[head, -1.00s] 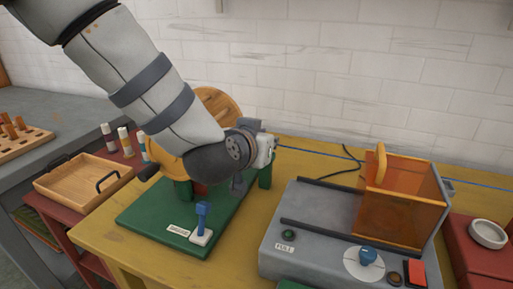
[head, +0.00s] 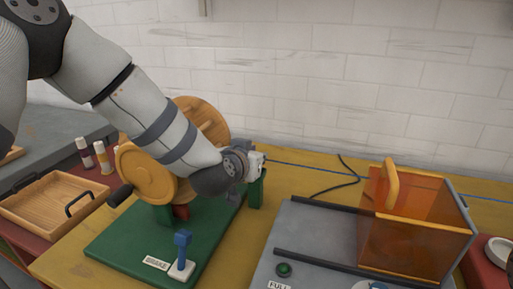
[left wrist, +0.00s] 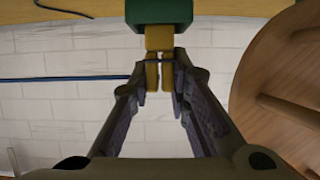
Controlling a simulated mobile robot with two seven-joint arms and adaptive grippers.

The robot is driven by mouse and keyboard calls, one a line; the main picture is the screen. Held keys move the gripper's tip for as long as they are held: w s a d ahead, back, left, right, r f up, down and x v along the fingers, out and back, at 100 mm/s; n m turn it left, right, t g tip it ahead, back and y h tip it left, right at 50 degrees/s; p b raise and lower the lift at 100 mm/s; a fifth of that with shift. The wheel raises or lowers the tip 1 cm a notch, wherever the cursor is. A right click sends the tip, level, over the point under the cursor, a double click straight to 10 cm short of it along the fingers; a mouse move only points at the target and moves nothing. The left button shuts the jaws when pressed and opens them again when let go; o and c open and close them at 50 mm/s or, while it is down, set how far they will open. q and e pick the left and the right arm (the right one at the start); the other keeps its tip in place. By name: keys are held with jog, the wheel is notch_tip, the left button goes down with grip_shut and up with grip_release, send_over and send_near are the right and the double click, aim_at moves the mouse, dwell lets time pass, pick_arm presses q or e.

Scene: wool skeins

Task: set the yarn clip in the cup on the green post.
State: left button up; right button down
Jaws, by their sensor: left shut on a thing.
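The yarn clip (left wrist: 159,45) is a yellow-brown two-armed piece in the left wrist view. My left gripper (left wrist: 166,74) is shut on it, one finger on each side. Blue yarn (left wrist: 70,79) runs in from the left to the clip. The clip's far end meets the green post (left wrist: 158,14) in this view; I cannot tell whether it is seated in the cup, which is hidden. In the head view my left gripper (head: 257,163) is just above the green post (head: 256,190), with the clip hidden there. My right gripper is in neither view.
A wooden wheel (head: 147,174) stands left of the post on a green base (head: 125,232) with a blue brake lever (head: 183,243). A grey machine (head: 310,235) with an orange guard (head: 405,230) stands right. A wooden tray (head: 50,208) is far left.

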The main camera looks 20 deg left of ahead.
pick_arm(q)
jog(key=shift+f, duration=0.15)
jog(key=o, duration=0.9)
